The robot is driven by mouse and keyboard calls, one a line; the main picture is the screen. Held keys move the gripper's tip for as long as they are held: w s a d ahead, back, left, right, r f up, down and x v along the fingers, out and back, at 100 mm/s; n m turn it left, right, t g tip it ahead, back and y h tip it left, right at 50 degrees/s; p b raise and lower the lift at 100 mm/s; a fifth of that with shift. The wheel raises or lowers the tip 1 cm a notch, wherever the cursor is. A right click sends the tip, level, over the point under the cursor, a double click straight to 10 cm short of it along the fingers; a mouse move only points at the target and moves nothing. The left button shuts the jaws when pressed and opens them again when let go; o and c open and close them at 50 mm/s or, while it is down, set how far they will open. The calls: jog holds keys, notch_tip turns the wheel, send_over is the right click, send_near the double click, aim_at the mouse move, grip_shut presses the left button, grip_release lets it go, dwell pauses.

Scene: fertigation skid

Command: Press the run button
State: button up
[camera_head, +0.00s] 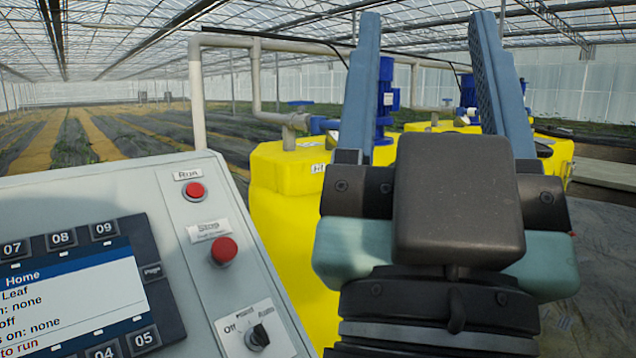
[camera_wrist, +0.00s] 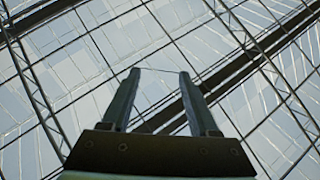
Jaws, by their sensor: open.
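The run button (camera_head: 194,191) is a small red round button under a "Run" label, near the top right of the grey control panel (camera_head: 184,255) in the head view. Below it is a larger red stop button (camera_head: 223,250) under a "Stop" label. My gripper (camera_head: 427,18) is to the right of the panel, pointing up, with its two blue-grey fingers apart and nothing between them. It touches neither button. In the wrist view my gripper (camera_wrist: 160,72) shows open against the roof, and no part of the panel is visible there.
A screen (camera_head: 65,300) with numbered keys fills the panel's left. A black selector knob (camera_head: 257,337) sits below the stop button. Yellow tanks (camera_head: 290,210) with blue pumps stand behind my gripper. A grey pipe (camera_head: 197,95) rises behind the panel.

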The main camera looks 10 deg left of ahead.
grip_shut()
dwell(1.5)
